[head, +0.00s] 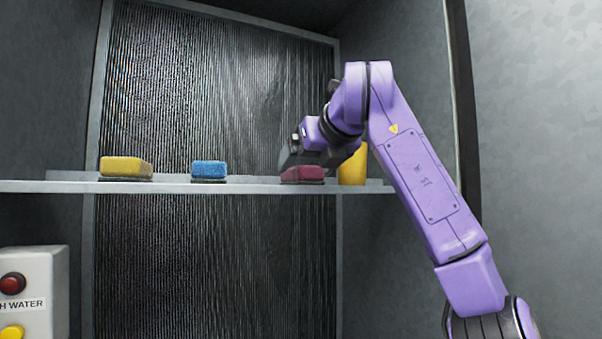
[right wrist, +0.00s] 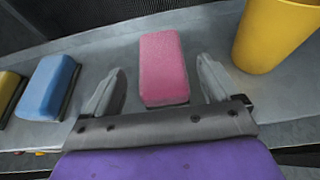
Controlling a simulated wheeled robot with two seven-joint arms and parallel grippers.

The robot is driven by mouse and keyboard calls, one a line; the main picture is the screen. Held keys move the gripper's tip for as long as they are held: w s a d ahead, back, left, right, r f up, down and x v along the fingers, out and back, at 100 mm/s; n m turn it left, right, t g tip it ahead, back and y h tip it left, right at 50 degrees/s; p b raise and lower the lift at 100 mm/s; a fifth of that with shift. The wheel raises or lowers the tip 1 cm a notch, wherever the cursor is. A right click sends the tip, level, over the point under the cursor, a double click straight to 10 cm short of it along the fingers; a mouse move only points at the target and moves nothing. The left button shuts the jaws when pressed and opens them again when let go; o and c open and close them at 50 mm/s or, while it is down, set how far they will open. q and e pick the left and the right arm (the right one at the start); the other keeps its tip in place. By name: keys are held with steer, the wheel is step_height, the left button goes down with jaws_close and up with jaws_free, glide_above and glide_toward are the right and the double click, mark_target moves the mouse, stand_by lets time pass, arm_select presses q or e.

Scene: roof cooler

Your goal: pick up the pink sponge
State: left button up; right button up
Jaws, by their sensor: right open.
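The pink sponge (head: 303,173) lies on the shelf at its right part, just left of a yellow cup; in the head view it looks dark pink in my arm's shadow. In the right wrist view the pink sponge (right wrist: 163,68) lies between the fingers, with its near end close to the palm. My right gripper (head: 285,155) is at the sponge from above. In the right wrist view its jaws (right wrist: 158,88) are open, one finger on each side of the sponge, with gaps showing on both sides. My left gripper is not in view.
The blue sponge (head: 209,170) and the yellow sponge (head: 126,168) lie further left on the shelf (head: 250,187). The yellow cup (head: 352,168) stands close on the right, near the right finger. A white button box (head: 35,290) is at lower left.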

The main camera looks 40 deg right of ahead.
steer(key=x, duration=0.3)
steer(key=shift+w, duration=0.1)
steer(key=shift+d, duration=0.1)
steer(key=shift+s, duration=0.3)
steer(key=shift+c, duration=0.3)
steer(key=shift+w, duration=0.1)
steer(key=c, duration=1)
